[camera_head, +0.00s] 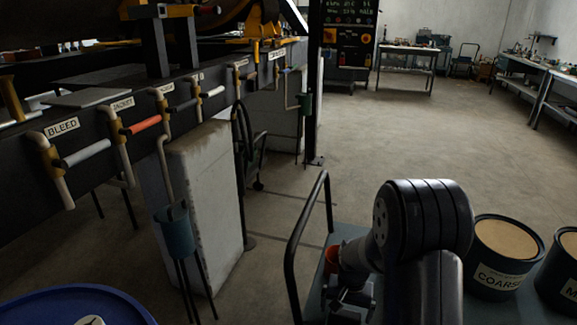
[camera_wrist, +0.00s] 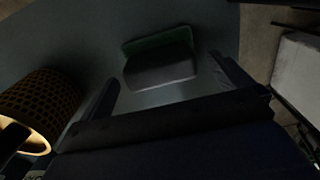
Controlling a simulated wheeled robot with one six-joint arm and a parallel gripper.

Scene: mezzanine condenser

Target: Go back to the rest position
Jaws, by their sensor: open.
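My gripper (camera_head: 352,297) hangs low over the cart at the bottom of the head view, partly hidden by my arm. In the wrist view my gripper (camera_wrist: 163,70) is open, with its two dark fingers apart. No held object shows between them. A small grey-and-green block-like thing (camera_wrist: 160,68) lies on the dark surface beyond the fingertips. I cannot tell what it is.
The cart's handrail (camera_head: 297,235) rises left of my arm. A drum marked COARS (camera_head: 497,275) is at right. A perforated tan container (camera_wrist: 42,100) is left in the wrist view. Floor beyond the cart is clear.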

